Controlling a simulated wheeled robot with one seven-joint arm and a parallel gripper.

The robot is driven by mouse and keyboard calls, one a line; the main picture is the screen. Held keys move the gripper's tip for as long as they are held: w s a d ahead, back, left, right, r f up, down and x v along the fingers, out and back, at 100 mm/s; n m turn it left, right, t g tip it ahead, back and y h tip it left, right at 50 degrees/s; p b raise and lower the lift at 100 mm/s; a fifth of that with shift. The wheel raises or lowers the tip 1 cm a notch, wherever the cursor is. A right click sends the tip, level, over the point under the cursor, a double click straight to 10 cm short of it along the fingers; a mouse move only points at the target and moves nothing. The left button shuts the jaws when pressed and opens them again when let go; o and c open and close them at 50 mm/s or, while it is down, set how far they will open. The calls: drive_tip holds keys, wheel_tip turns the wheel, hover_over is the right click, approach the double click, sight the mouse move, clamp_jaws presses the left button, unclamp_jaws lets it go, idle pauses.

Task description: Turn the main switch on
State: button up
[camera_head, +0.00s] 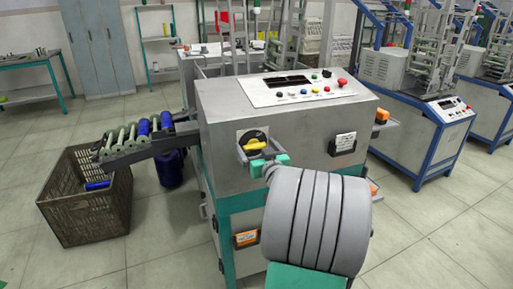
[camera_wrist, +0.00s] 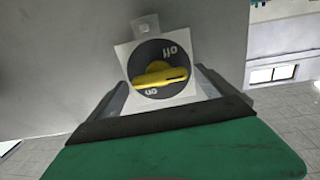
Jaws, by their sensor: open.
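The main switch is a yellow knob (camera_head: 257,146) on a black round dial, set on a square plate on the front of the grey machine (camera_head: 225,115). In the wrist view the yellow knob (camera_wrist: 160,77) lies nearly level across the dial, between the "off" mark at upper right and the "on" mark at lower left. My gripper (camera_head: 262,162) is right in front of the switch. In the wrist view my gripper (camera_wrist: 163,88) is open, its two fingers on either side of the switch plate. Whether a finger touches the knob cannot be told.
A control panel with buttons and a red knob (camera_head: 342,82) tops the machine. A rack of bobbins (camera_head: 145,135) juts out left above a brown crate (camera_head: 85,200). Orange-faced boxes (camera_head: 246,238) sit on the machine's sides.

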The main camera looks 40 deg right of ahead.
drive_tip(key=c, duration=1.4)
drive_tip(key=shift+m, duration=0.4)
drive_tip(key=m, duration=0.3)
drive_tip(key=shift+s+d+m, duration=0.1)
drive_tip(key=shift+m, duration=0.2)
drive_tip(key=m+p, duration=0.1)
drive_tip(key=m, duration=0.3)
drive_tip(key=shift+d, duration=0.1)
drive_tip(key=m+p, duration=0.2)
drive_tip(key=m, duration=0.3)
drive_tip(key=shift+f, duration=0.1)
drive_tip(key=shift+f+m+p, duration=0.2)
drive_tip(key=shift+m+p, duration=1.15)
drive_tip(key=shift+m, duration=0.95)
